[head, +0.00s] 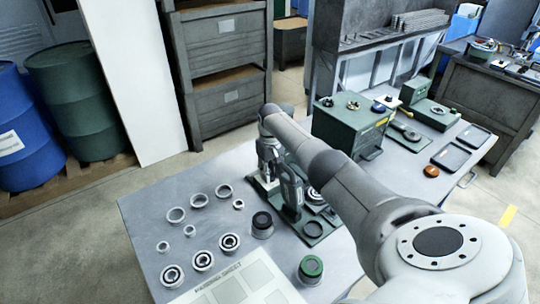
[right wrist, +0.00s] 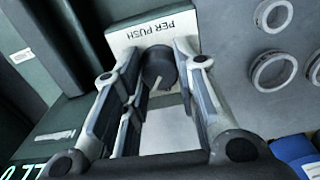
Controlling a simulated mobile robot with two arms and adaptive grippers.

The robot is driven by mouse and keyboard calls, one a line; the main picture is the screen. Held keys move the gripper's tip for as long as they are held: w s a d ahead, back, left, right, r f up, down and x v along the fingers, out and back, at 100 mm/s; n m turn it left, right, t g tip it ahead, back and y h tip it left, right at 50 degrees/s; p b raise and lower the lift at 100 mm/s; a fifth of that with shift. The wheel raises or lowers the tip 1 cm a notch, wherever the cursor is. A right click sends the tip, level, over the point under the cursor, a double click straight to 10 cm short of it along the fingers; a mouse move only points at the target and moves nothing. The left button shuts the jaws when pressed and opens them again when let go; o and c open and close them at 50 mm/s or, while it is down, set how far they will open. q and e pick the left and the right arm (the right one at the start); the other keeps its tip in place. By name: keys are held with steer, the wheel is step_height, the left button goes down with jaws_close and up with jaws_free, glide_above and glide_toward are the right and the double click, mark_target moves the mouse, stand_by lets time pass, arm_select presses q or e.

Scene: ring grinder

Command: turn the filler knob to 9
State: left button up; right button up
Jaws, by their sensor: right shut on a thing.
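The filler knob (right wrist: 159,66) is a dark round knob with a pale pointer line, in front of a white plate (right wrist: 150,32) that reads "PER PUSH". My right gripper (right wrist: 161,72) has its fingers on both sides of the knob and is shut on it. The numbers on the dial are not readable, so I cannot tell the setting. In the head view my right gripper (head: 268,158) is down at the dark device (head: 290,190) on the table, and my arm hides the knob. My left gripper is not in view.
Several metal rings (head: 176,215) and bearings (head: 203,261) lie on the grey table (head: 140,205), left of the device. A black-lidded jar (head: 262,222), a green-lidded jar (head: 311,268) and a printed sheet (head: 235,287) are nearer. A green machine (head: 350,124) stands behind my right arm.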

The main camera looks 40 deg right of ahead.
steer(key=shift+m, duration=0.4)
steer(key=o, duration=0.8)
step_height(320, 180, up, 12)
steer(key=shift+r, duration=0.1)
stand_by(0.7)
